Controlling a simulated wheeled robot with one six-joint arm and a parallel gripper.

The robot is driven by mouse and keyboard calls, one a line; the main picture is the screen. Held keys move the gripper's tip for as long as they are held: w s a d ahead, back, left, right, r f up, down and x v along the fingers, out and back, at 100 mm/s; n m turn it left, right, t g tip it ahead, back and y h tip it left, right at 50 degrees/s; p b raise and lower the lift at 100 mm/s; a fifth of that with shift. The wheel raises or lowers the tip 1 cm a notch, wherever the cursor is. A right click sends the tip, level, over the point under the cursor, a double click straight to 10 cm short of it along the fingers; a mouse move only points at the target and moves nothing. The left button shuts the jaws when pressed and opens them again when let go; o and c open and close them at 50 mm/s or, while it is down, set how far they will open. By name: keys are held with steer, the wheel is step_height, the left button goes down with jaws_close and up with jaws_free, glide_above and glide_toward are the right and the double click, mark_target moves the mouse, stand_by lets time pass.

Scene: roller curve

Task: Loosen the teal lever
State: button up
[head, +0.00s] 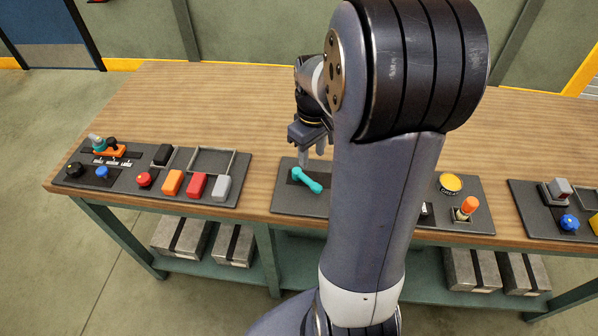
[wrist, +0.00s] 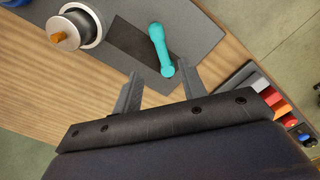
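The teal lever (head: 308,180) lies on a dark grey panel (head: 285,202) at the middle of the bench, just left of my arm in the head view. In the wrist view the teal lever (wrist: 161,48) sits on a black plate, one rounded end close to the fingers. My gripper (wrist: 160,82) is open, its two fingers spread with a gap between them and nothing held. In the head view my gripper (head: 316,150) is just above and behind the lever. Whether a finger touches the lever is unclear.
A silver knob with an orange pointer (wrist: 68,32) stands left of the lever in the wrist view. A panel with coloured buttons and switches (head: 125,185) is at the left of the wooden bench (head: 215,95). The bench behind the panels is clear. My arm hides part of the middle.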

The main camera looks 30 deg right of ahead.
mark_target(311, 181)
step_height(311, 181, down, 10)
steer(key=shift+s+r, duration=0.1)
steer(key=shift+r, duration=0.05)
steer(key=shift+c, duration=0.4)
jaws_close()
stand_by(0.4)
